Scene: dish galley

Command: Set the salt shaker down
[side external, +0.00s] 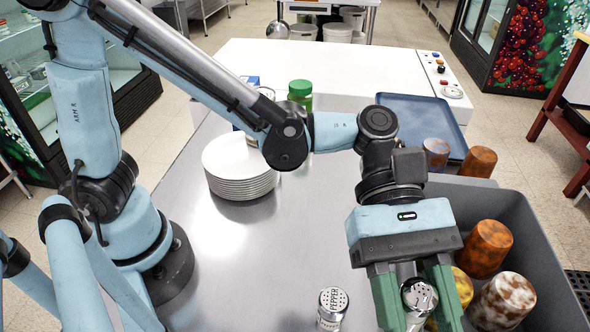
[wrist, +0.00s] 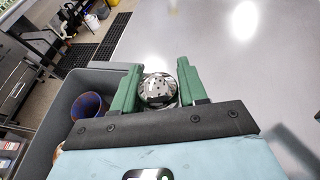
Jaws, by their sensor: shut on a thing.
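The salt shaker (side external: 418,298), with a shiny metal perforated cap, sits between the green fingers of my gripper (side external: 418,312), which is shut on it. In the wrist view the shaker's cap (wrist: 157,91) shows between the fingertips (wrist: 158,70). The lower part of the shaker is hidden or out of frame, so I cannot tell if it touches the counter. My gripper points down at the front right of the steel counter (side external: 270,265), beside a grey bin. A pepper shaker (side external: 332,306) with a labelled metal cap stands upright to the left of my gripper.
The grey bin (side external: 540,255) holds several mottled cups, among them an orange-brown one (side external: 486,248). A stack of white plates (side external: 240,180) and a green-lidded jar (side external: 300,93) stand farther back. A blue tray (side external: 420,112) lies at the back right. The counter's middle is clear.

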